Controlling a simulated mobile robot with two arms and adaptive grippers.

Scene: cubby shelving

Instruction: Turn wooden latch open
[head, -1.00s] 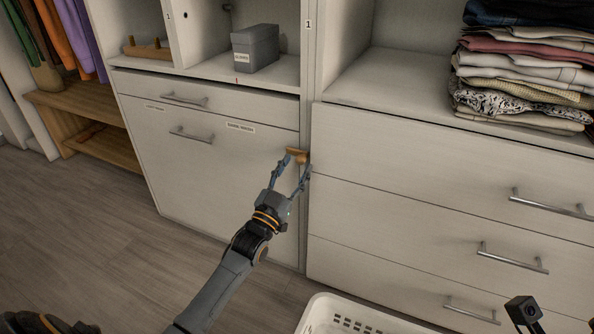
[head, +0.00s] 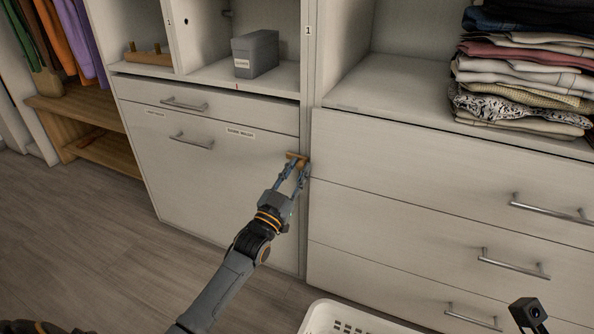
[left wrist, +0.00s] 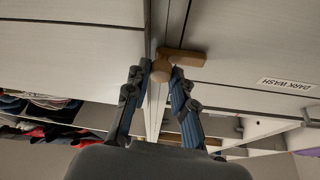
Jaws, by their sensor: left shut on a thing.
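The small wooden latch (head: 292,155) sits at the upper right of the white tilt-out door (head: 210,185), by the post between the cabinets. Its bar lies roughly level in the head view. In the left wrist view the wooden latch (left wrist: 185,57) shows a bar and a rounded end beside the panel seam. My left gripper (head: 295,170) reaches up to it from below and is shut on it. In the left wrist view the fingertips (left wrist: 160,71) are on either side of the rounded end. My right gripper is not in view.
Drawers with metal handles (head: 515,263) stand to the right. A white basket (head: 345,318) is on the floor at the bottom. A grey box (head: 255,54) sits in the cubby above. The wood floor at left (head: 90,220) is clear.

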